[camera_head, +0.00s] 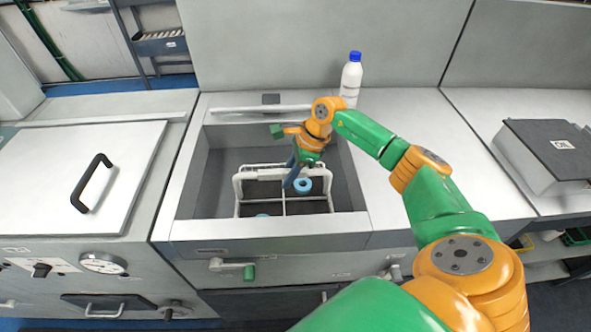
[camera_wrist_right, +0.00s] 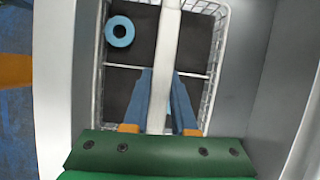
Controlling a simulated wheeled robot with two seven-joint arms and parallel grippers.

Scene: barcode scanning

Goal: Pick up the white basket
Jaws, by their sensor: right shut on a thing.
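The white wire basket (camera_head: 237,184) sits inside the recessed grey basin in the middle of the counter. Its flat white handle bar (camera_wrist_right: 167,38) runs across the top. My right gripper (camera_head: 291,180) reaches down into the basin from the right and is shut on this handle. In the right wrist view its two blue fingers (camera_wrist_right: 162,78) lie on either side of the bar. Another blue piece (camera_head: 262,215) shows partly at the basket's front. My left gripper is not in view.
The basin's walls (camera_head: 195,180) stand close around the basket. A white bottle with a blue cap (camera_head: 351,78) stands behind the basin. A lid with a black handle (camera_head: 92,183) is at left, a dark grey box (camera_head: 550,150) at right.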

